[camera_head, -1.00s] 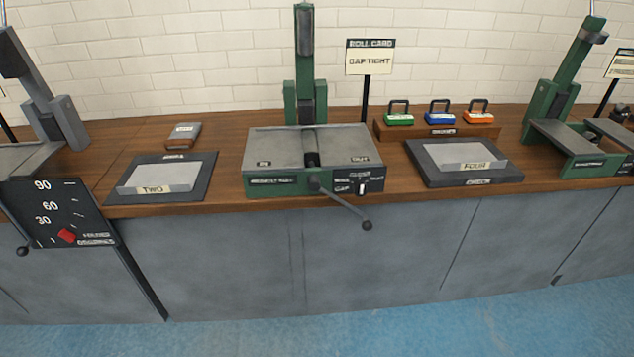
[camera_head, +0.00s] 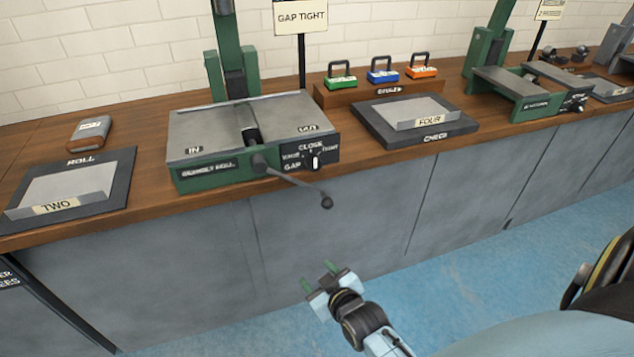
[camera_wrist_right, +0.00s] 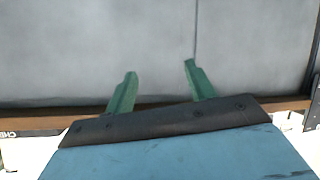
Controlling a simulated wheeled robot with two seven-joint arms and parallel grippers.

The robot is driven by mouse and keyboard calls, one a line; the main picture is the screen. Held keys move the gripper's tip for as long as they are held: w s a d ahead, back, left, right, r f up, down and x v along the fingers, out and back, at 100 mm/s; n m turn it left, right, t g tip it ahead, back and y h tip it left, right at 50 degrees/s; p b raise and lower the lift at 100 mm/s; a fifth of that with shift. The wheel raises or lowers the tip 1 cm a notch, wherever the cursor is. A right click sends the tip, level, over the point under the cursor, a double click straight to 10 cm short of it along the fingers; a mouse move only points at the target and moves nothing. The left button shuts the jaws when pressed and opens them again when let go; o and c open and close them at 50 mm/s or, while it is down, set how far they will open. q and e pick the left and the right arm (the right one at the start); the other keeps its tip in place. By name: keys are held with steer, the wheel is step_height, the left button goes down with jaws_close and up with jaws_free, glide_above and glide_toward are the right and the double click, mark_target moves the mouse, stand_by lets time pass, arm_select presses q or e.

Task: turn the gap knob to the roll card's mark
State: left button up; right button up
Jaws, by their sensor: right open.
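The gap knob (camera_head: 315,161) is on the black panel at the right front of the green roll machine (camera_head: 206,174). Its white pointer looks roughly upright, near the word CLOSE; the words WIDE and TIGHT flank it. The roll card (camera_head: 301,17) stands behind the machine and reads GAP TIGHT; its top is cut off. My right gripper (camera_head: 317,275) is open and empty, in front of the bench and below the knob in the picture. In the right wrist view its two green fingers (camera_wrist_right: 160,72) stand apart before a grey surface. My left gripper is out of view.
A crank handle (camera_head: 326,202) juts from the machine's front, close to the knob. A ROLL mat (camera_head: 118,164) lies left and a CHECK mat (camera_head: 373,128) right. A block (camera_head: 329,97) carries green, blue and orange gauges. The blue floor before the bench looks clear.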

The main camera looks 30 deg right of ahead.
steer(key=w+d+r+t+h+b, duration=0.2)
steer(key=d+r+t, duration=0.1)
steer(key=r, duration=0.7)
steer(key=m+t+h, duration=0.1)
steer(key=t+h, duration=0.1)
glide_toward(316, 166)
steer(key=shift+y, duration=0.4)
steer(key=b+x, duration=0.4)
steer(key=x, duration=0.3)
steer(key=shift+w+d, duration=0.25)
steer(key=shift+w, duration=0.05)
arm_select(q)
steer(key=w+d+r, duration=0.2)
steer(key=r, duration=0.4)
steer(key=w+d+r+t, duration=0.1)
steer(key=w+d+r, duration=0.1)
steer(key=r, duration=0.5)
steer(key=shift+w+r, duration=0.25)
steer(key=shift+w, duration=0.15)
arm_select(e)
steer(key=shift+w+d, duration=0.1)
steer(key=shift+w, duration=0.45)
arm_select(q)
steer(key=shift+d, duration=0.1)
arm_select(e)
steer(key=shift+c, duration=0.4)
steer(key=c, duration=0.9)
